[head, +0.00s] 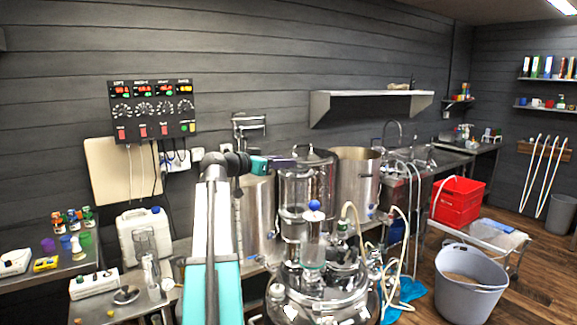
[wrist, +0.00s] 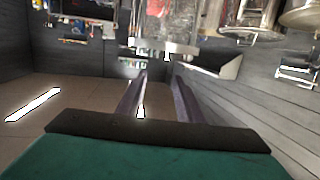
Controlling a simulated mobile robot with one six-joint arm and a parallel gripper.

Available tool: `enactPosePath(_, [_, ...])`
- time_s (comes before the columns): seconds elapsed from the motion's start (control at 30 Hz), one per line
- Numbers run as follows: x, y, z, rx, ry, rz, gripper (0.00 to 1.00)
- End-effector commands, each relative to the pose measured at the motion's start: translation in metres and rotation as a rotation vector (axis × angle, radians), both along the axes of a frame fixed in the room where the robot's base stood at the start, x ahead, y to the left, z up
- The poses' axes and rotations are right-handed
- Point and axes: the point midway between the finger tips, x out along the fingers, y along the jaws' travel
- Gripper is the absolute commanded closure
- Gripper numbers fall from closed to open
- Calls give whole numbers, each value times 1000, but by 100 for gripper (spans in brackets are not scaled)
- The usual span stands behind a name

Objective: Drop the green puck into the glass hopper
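A small green piece (head: 85,238) sits on the left steel bench beside a blue and a purple one; it looks like the green puck, though its shape is too small to be sure. A clear glass container (head: 313,254) sits on the lid of the steel vessel at the front centre; I cannot tell whether it is the glass hopper. My gripper (head: 287,163) is raised above the vessels, pointing right in the head view, far from the green piece. In the wrist view its two dark fingers (wrist: 160,76) stand apart with nothing visible between them.
A white jug (head: 144,236) and a tall glass cylinder (head: 147,250) stand between the left bench and my arm. Steel tanks (head: 357,190) stand behind the vessel. A grey bin (head: 468,289) and a red crate (head: 457,203) are at right. A wall shelf (head: 370,104) juts out behind.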

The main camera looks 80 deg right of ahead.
Motion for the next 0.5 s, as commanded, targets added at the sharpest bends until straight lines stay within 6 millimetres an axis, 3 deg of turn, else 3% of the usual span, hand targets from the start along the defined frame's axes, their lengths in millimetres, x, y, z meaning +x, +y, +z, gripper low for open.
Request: enactPosePath(0.5, [47,65,10,-2,-1,3,67])
